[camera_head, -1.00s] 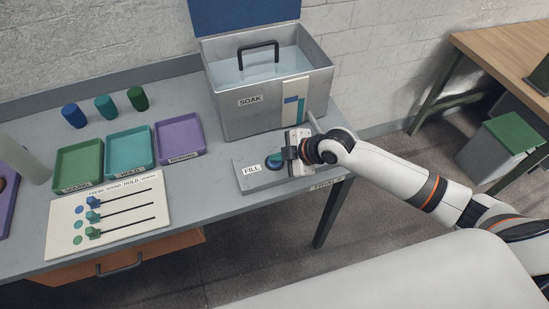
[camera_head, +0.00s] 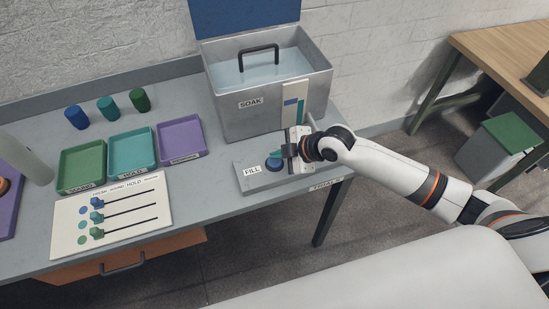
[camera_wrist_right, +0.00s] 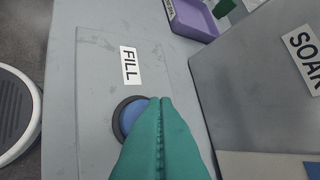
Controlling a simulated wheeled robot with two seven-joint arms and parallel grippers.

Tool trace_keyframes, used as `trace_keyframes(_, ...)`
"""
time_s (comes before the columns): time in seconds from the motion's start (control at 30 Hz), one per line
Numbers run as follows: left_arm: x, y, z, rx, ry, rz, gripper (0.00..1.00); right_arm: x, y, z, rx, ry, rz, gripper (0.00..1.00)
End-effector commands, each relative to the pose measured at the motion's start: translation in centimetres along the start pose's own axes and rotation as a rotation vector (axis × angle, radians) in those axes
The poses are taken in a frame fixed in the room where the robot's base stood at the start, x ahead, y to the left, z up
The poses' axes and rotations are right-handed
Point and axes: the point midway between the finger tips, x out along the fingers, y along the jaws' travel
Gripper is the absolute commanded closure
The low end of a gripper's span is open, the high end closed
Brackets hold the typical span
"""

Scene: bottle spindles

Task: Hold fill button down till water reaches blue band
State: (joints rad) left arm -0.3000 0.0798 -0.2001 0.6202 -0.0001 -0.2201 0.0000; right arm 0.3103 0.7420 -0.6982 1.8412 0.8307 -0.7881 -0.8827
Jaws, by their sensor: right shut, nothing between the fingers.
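The fill button (camera_head: 273,164) is a round blue cap in a dark ring on a grey box (camera_head: 245,181) labelled FILL. It also shows in the right wrist view (camera_wrist_right: 132,116), partly covered by teal fingers. My right gripper (camera_head: 273,153) is shut and empty, its fingertips at the button's edge; I cannot tell if they touch it. The fingers also show in the wrist view (camera_wrist_right: 157,101). The steel SOAK tank (camera_head: 262,118) holds pale water (camera_head: 262,72). Its white front gauge (camera_head: 291,90) has a blue band (camera_head: 291,102) and a teal column. My left gripper is out of view.
Green (camera_head: 62,186), teal (camera_head: 113,168) and purple (camera_head: 161,154) trays stand left on the grey bench, with coloured pegs behind. A white slider board (camera_head: 72,241) lies in front. The tank wall stands close behind the fill box.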

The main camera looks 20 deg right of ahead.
Motion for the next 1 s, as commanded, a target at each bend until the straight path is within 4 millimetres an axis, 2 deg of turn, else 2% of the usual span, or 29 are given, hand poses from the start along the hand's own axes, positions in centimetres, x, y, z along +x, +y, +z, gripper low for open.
trace_keyframes(0.23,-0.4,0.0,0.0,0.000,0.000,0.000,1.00,-0.3,-0.3,0.2,-0.001,0.000,-0.001,1.00)
trace_keyframes(0.7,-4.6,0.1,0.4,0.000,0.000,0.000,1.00,-3.5,-2.5,2.5,-0.001,0.000,0.000,1.00)
trace_keyframes(1.0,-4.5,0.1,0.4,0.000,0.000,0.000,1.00,-3.5,-2.5,2.5,-0.001,0.000,0.000,1.00)
